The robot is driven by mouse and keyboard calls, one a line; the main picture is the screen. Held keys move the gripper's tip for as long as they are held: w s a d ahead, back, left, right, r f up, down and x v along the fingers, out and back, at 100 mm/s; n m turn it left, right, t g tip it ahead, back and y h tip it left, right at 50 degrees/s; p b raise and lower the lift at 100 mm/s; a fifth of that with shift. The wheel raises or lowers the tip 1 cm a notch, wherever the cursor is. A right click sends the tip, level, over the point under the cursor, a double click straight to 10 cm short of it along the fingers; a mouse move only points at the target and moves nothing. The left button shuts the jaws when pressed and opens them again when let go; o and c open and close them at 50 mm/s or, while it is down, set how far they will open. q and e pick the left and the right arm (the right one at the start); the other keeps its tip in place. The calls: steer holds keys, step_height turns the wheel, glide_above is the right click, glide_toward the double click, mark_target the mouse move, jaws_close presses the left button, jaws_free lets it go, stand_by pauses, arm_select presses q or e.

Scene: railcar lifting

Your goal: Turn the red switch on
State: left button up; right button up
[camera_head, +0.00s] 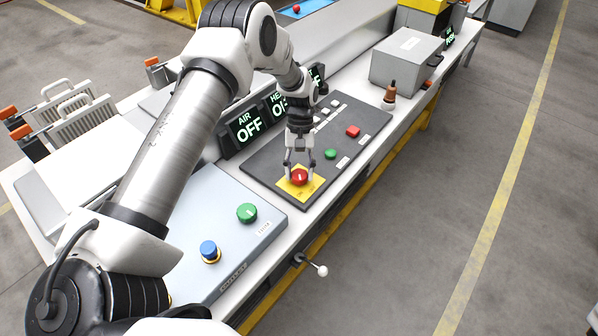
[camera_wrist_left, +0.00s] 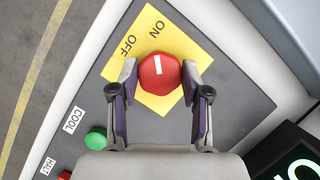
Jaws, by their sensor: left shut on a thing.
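The red switch (camera_head: 299,177) is a round red knob on a yellow plate (camera_head: 286,185) at the near end of the dark panel. My left gripper (camera_head: 299,178) points down and is shut on the knob, one finger on each side. The yellow plate (camera_wrist_left: 180,40) shows the printed words ON and OFF beside the knob. My right gripper is not in view.
On the same panel are a green button (camera_head: 330,154) and a red button (camera_head: 353,131). A display (camera_head: 246,127) behind reads AIR OFF. A grey-blue box with a green knob (camera_head: 247,213) and a blue knob (camera_head: 209,250) stands nearer. A lever (camera_head: 321,270) sticks out in front.

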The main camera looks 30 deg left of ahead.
arm_select(q)
steer(key=shift+f+m+y, duration=0.1)
steer(key=shift+m+y, duration=0.4)
steer(key=shift+m, duration=1.1)
steer(key=o, duration=1)
steer(key=shift+o, duration=0.7)
steer(key=shift+w+f+g, duration=0.1)
steer(key=shift+w+g, duration=0.05)
steer(key=shift+g, duration=0.15)
steer(key=v, duration=1.2)
